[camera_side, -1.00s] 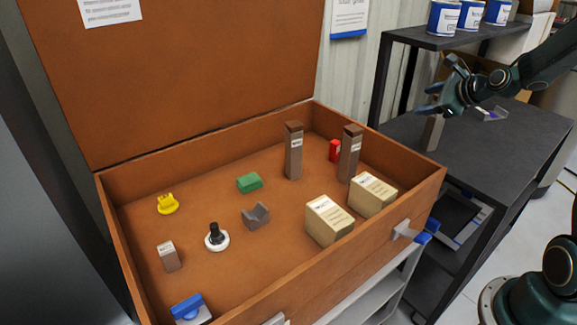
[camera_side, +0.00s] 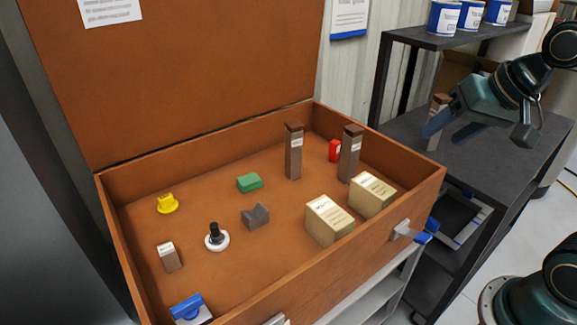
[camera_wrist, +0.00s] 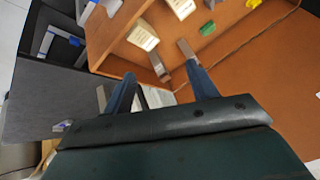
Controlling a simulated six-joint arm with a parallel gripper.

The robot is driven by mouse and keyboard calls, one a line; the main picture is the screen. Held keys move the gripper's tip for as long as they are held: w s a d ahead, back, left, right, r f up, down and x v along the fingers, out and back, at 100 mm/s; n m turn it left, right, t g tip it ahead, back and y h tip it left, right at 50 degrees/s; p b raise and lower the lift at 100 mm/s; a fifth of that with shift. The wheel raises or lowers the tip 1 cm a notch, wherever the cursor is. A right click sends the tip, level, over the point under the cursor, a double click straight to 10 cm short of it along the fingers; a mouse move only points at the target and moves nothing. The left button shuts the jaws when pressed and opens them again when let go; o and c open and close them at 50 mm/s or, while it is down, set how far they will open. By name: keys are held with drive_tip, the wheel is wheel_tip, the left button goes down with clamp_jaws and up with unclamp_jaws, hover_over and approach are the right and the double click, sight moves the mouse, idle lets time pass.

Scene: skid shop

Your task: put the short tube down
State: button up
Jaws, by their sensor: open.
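A brown square tube (camera_side: 439,103) stands upright on the dark bench, its lower part partly hidden by my gripper. My gripper (camera_side: 480,130) is open in front of and to the right of it, with nothing between the fingers. The open fingers also show in the wrist view (camera_wrist: 160,88). A short brown tube (camera_side: 170,258) with a white label stands in the orange crate at the front left. Two taller brown tubes stand upright at the crate's back, one in the middle (camera_side: 293,155) and one to the right (camera_side: 350,155).
The crate (camera_side: 250,300) also holds two cardboard boxes (camera_side: 328,222), a green block (camera_side: 249,183), a grey V-block (camera_side: 255,217), a red item (camera_side: 335,150) and a yellow item (camera_side: 167,204). The dark bench (camera_side: 490,160) has bare room; a shelf (camera_side: 440,40) with cans stands behind it.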

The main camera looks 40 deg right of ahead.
drive_tip(key=s+a+n+g, duration=0.1)
drive_tip(key=s+a+n, duration=0.1)
drive_tip(key=s+n, duration=0.4)
drive_tip(key=shift+s+f, duration=0.3)
drive_tip(key=shift+s, duration=0.7)
drive_tip(key=shift+o, duration=0.4)
drive_tip(key=shift+w+a, duration=0.1)
drive_tip(key=w+f+m+t+y, duration=0.15)
drive_tip(key=w+f+m, duration=0.25)
drive_tip(key=w+m, duration=0.45)
drive_tip(key=w+f+m+t+y, duration=0.15)
drive_tip(key=w+f+m, duration=0.25)
drive_tip(key=w+m, duration=0.45)
drive_tip(key=w+d+f+m+t+h, duration=0.2)
drive_tip(key=w+d+f+m, duration=0.2)
drive_tip(key=m, duration=0.6)
drive_tip(key=w+d+f+m+t+h, duration=0.2)
drive_tip(key=w+d+f+m+t, duration=0.1)
drive_tip(key=d+m, duration=0.6)
drive_tip(key=shift+w+f+m, duration=0.4)
drive_tip(key=shift+w+f, duration=0.2)
drive_tip(key=shift+d, duration=0.1)
